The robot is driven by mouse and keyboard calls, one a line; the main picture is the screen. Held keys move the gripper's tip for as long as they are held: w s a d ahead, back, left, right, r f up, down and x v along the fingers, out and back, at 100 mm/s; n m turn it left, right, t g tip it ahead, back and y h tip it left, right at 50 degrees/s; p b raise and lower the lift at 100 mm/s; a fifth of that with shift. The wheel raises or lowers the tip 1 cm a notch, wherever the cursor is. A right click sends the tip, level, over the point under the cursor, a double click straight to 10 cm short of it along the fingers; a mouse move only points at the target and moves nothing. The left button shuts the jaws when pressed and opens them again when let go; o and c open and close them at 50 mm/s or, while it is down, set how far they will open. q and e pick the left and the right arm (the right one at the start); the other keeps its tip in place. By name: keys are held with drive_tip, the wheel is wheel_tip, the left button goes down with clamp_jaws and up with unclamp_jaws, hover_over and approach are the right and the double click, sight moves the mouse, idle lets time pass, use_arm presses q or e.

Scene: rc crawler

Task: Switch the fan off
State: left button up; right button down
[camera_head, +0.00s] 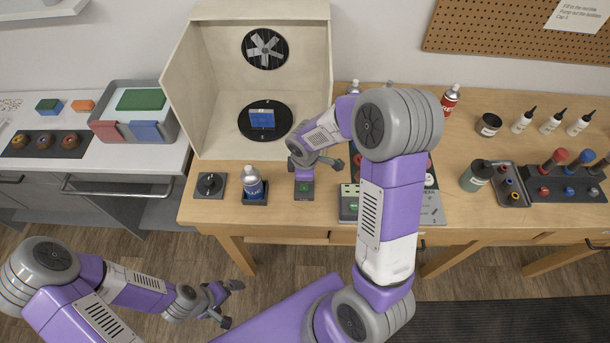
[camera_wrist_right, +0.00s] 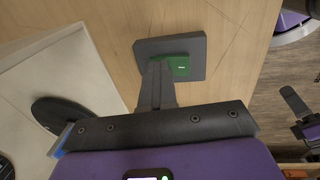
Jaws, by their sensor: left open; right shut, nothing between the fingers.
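The fan (camera_head: 265,48) is a grey-bladed wheel on a dark disc in the back wall of the pale open booth; one still does not show whether it turns. A dark switch box with a green button (camera_head: 304,188) stands on the table in front of the booth. My right gripper (camera_wrist_right: 158,68) is shut and empty, its fingertips at the green button (camera_wrist_right: 180,65) in the right wrist view, partly covering it; I cannot tell if they touch. My left gripper (camera_head: 232,303) is open and empty, low in front of the table.
A dark box with a round knob (camera_head: 210,185) and a bottle in a holder (camera_head: 254,187) stand left of the switch box. A black turntable (camera_head: 262,136) with a blue item sits inside the booth. A panel (camera_head: 432,208) lies to the right, partly behind my right arm.

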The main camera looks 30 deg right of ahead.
sight(305, 188)
drive_tip(key=shift+s+a, duration=0.45)
drive_tip(key=shift+s, duration=0.3)
drive_tip(key=shift+w+d, duration=0.1)
drive_tip(key=shift+w, duration=0.05)
drive_tip(key=shift+r, duration=0.3)
drive_tip(key=r+p, duration=0.3)
drive_tip(key=shift+s+a+r, duration=0.2)
drive_tip(key=shift+s+r, duration=0.05)
drive_tip(key=shift+r, duration=0.05)
wheel_tip(305, 188, up, 10)
drive_tip(key=s+p, duration=0.1)
drive_tip(key=shift+a+f, duration=0.2)
drive_tip(key=shift+a, duration=0.1)
